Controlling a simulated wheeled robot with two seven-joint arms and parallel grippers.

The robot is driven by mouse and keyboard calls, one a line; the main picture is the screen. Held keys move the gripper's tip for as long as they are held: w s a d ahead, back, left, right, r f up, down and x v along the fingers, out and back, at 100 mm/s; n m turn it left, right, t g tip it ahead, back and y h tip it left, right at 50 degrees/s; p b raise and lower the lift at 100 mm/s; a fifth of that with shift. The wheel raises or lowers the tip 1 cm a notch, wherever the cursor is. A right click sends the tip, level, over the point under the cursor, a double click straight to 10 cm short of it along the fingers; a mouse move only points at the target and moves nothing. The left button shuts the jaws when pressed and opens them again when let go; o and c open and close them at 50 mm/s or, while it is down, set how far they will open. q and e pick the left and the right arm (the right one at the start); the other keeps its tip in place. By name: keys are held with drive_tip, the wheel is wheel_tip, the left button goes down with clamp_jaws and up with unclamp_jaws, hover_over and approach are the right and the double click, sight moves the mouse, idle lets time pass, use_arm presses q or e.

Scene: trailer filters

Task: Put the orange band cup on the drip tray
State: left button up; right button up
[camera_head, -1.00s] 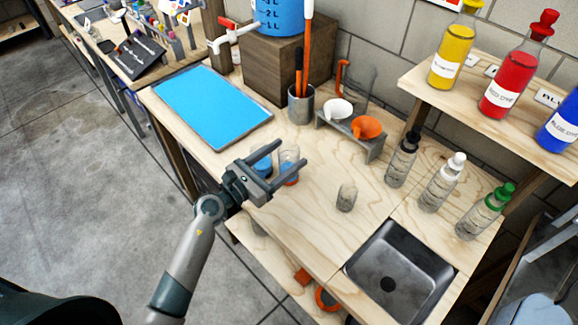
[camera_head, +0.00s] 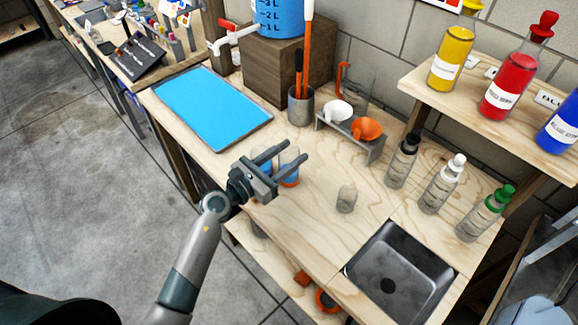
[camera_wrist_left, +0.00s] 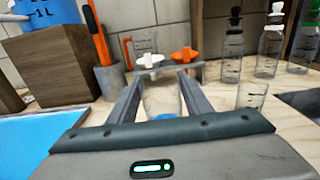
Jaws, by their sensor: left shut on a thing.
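The orange band cup (camera_head: 289,167) is a small clear cup with blue in it and an orange band low down. My left gripper (camera_head: 295,153) is shut around it, one finger on each side, over the bench. In the left wrist view the clear cup (camera_wrist_left: 162,102) stands between my fingers, with blue at its bottom; its band is hidden there. A second cup with blue (camera_head: 262,157) is just left of my gripper, partly hidden. The drip tray (camera_head: 205,108), blue with a grey rim, lies flat at the bench's left end. My right gripper is out of view.
A wooden block (camera_head: 285,65) bears a blue tank behind the tray. A tool pot (camera_head: 300,108) and a rack (camera_head: 350,136) with white and orange funnels stand behind my gripper. A small clear cup (camera_head: 346,199), dropper bottles (camera_head: 402,162) and a sink (camera_head: 400,275) are rightward.

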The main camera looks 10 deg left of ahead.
use_arm(q)
drive_tip(key=shift+r, duration=0.35)
drive_tip(key=shift+r+p, duration=0.35)
drive_tip(key=shift+r, duration=1.25)
drive_tip(key=s+d+r, duration=0.6)
drive_tip(key=s+r, duration=0.1)
drive_tip(key=s, duration=0.2)
drive_tip(key=shift+s, duration=0.4)
drive_tip(key=shift+s, duration=0.1)
drive_tip(key=s+a+r+n+y, duration=0.1)
drive_tip(key=s+a, duration=0.1)
drive_tip(key=a, duration=1.1)
drive_tip(key=shift+a+r+t+b, duration=0.25)
drive_tip(key=shift+r+t+b, duration=0.05)
drive_tip(key=shift+t+b, duration=0.1)
